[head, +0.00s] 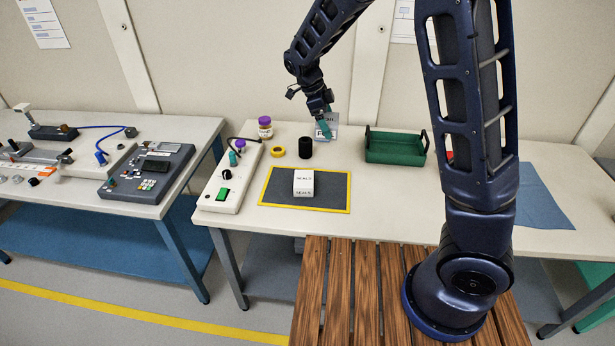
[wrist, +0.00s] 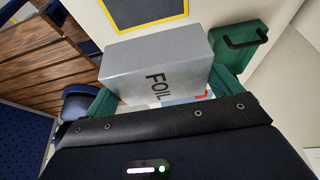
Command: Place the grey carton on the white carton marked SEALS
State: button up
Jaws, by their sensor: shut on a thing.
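The grey carton (wrist: 155,65), marked FOIL, sits between the green fingers of my gripper (wrist: 163,88) in the wrist view. My gripper is shut on it. In the head view my gripper (head: 325,124) is over the back of the table, partly covering the grey carton (head: 331,131). I cannot tell whether the carton touches the tabletop. The white carton marked SEALS (head: 303,184) stands on the dark mat (head: 335,190) with a yellow border, in front and to the left of my gripper. Its top is bare. It does not show in the wrist view.
A black cylinder (head: 305,148) and a yellow tape roll (head: 277,151) stand behind the mat. A green tray (head: 396,148) with dark handles is to the right. A control box (head: 229,180) lies left of the mat, and a purple-lidded jar (head: 265,127) stands at the back.

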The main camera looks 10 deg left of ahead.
jog(key=r, duration=0.2)
send_over(309, 179)
jog(key=a, duration=0.1)
jog(key=f, duration=1.4)
jog(key=a+f, duration=0.1)
jog(key=f, duration=0.5)
jog(key=shift+f, duration=0.15)
jog(key=shift+f, duration=0.15)
jog(key=o, duration=0.7)
jog(key=v, duration=1.2)
jog(key=shift+d, duration=0.1)
